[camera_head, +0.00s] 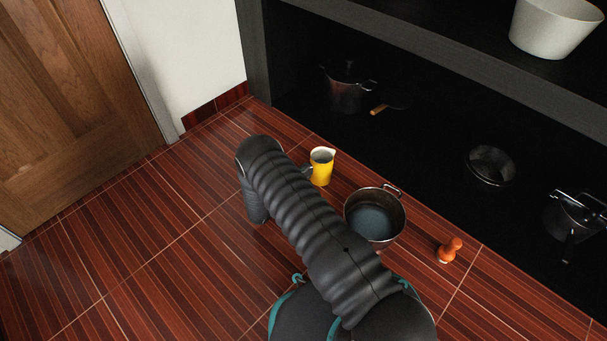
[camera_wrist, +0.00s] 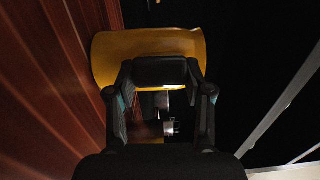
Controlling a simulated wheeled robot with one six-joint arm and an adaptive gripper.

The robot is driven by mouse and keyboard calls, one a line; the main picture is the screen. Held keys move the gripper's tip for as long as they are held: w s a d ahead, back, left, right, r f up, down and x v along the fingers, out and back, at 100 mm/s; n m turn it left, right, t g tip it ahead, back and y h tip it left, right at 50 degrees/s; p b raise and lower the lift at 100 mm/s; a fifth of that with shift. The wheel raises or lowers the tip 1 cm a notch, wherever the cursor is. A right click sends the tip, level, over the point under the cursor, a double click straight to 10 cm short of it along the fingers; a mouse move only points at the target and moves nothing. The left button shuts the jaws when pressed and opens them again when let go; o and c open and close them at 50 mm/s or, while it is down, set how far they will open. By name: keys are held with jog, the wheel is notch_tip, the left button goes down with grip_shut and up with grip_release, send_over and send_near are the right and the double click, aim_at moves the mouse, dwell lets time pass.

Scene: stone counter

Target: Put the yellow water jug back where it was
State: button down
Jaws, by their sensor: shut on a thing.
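The yellow water jug (camera_head: 321,171) is upright, with a pale rim, at the far side of the red-brown striped tiled surface. My gripper (camera_head: 307,170) is at its left side, mostly hidden behind my dark arm. In the wrist view the jug's yellow wall (camera_wrist: 145,45) spans the space in front of my gripper (camera_wrist: 163,90), whose two fingers are shut on it. Whether the jug's base touches the surface or is slightly above it, I cannot tell.
A metal pot (camera_head: 374,215) stands right of the jug, close to my arm. An orange-red stamp-shaped object (camera_head: 449,251) is further right. A dark shelf recess behind holds several pots, and a white bowl (camera_head: 553,27) sits above. The tiles at left are clear.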

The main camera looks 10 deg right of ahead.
jog(key=shift+c, duration=2.3)
grip_release()
jog(key=shift+f, duration=0.1)
